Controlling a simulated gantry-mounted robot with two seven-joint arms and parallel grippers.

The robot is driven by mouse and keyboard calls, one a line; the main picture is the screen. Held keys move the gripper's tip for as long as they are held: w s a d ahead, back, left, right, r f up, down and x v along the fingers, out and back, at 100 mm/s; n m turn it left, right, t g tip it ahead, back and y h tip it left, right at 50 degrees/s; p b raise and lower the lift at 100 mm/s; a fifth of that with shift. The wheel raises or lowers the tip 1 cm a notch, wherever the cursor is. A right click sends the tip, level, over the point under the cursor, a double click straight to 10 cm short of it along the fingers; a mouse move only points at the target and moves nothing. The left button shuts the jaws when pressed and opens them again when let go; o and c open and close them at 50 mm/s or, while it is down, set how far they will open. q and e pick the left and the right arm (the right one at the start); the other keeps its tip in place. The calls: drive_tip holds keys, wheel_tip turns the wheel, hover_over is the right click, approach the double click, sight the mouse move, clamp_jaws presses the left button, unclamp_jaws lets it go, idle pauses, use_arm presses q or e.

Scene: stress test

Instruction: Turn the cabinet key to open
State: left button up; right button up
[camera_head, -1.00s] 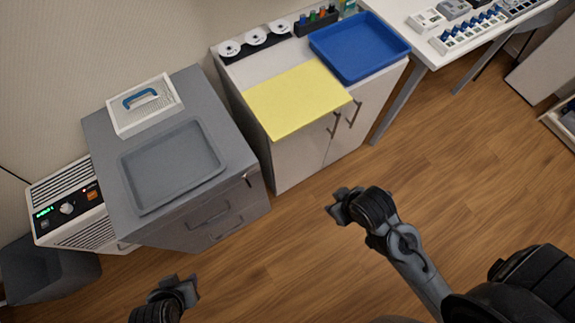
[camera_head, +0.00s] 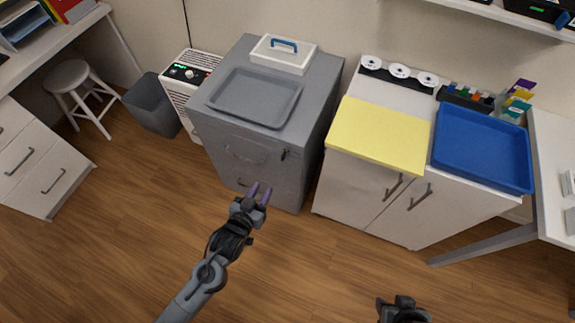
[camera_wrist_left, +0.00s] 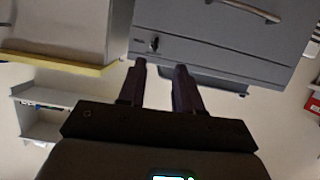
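The grey metal cabinet (camera_head: 240,155) stands against the wall, its drawer front facing me. A small dark key (camera_head: 285,154) sits in the lock at the upper right of that front. It also shows in the left wrist view (camera_wrist_left: 154,43), where the picture looks upside down. My left gripper (camera_head: 261,193) is in front of the cabinet, below and left of the key in the head view. Its two purple fingers are apart with nothing between them, and they also show in the left wrist view (camera_wrist_left: 160,66). My right gripper (camera_head: 400,303) is at the bottom edge, partly cut off.
A grey tray (camera_head: 212,98) and a white lidded box (camera_head: 284,65) are on the cabinet top. A white cupboard (camera_head: 340,190) with a yellow board (camera_head: 380,135) and a blue tray (camera_head: 440,160) stands to the right. The wooden floor (camera_head: 310,265) before them is clear.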

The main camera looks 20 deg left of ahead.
sight(282, 158)
use_arm(q)
drive_tip(key=w+t+b, duration=0.1)
drive_tip(key=w, duration=0.4)
drive_tip(key=w+d+f+t+b, duration=0.1)
drive_tip(key=w+b, duration=0.1)
drive_tip(key=w, duration=0.2)
drive_tip(key=w+f+t+b, duration=0.1)
drive_tip(key=w+b, duration=0.1)
drive_tip(key=w, duration=0.3)
drive_tip(key=shift+w+d+f+m+t, duration=0.2)
drive_tip(key=shift+w+m+t, duration=0.1)
drive_tip(key=shift+w+t, duration=0.1)
drive_tip(key=shift+w+r+b, duration=0.1)
drive_tip(key=shift+w+b, duration=0.2)
drive_tip(key=shift+w, duration=0.05)
clamp_jaws()
